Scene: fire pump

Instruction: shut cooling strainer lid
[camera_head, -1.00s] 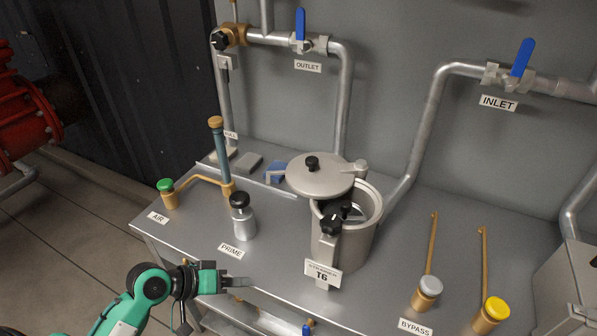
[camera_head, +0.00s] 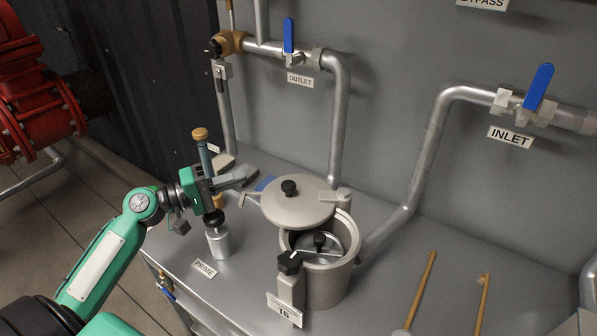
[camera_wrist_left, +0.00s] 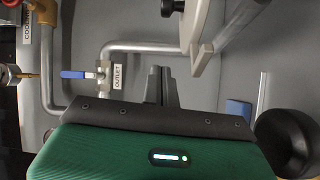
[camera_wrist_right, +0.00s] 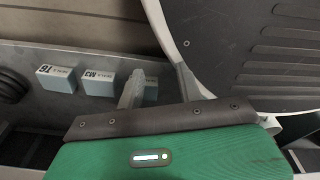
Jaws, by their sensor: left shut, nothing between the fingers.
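The strainer pot (camera_head: 325,283) stands on the bench, labelled T6. Its round grey lid (camera_head: 299,203) with a black knob is swung aside to the left and rear, leaving the mouth partly uncovered. A black knob and inner parts show in the opening. My left gripper (camera_head: 250,174) is shut and empty, above the bench just left of the lid and apart from it. In the left wrist view the shut fingers (camera_wrist_left: 160,85) point toward the wall, with the lid (camera_wrist_left: 208,40) edge-on at upper right. My right gripper (camera_wrist_right: 157,85) shows only in its wrist view, its fingers apart and empty.
The prime pump (camera_head: 217,240) stands under my left wrist. Outlet pipe (camera_head: 340,120) and inlet pipe (camera_head: 430,140) run down the wall behind. Two brass rods (camera_head: 421,290) rise at right. In the right wrist view, small labelled blocks (camera_wrist_right: 100,84) lie near the fingers.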

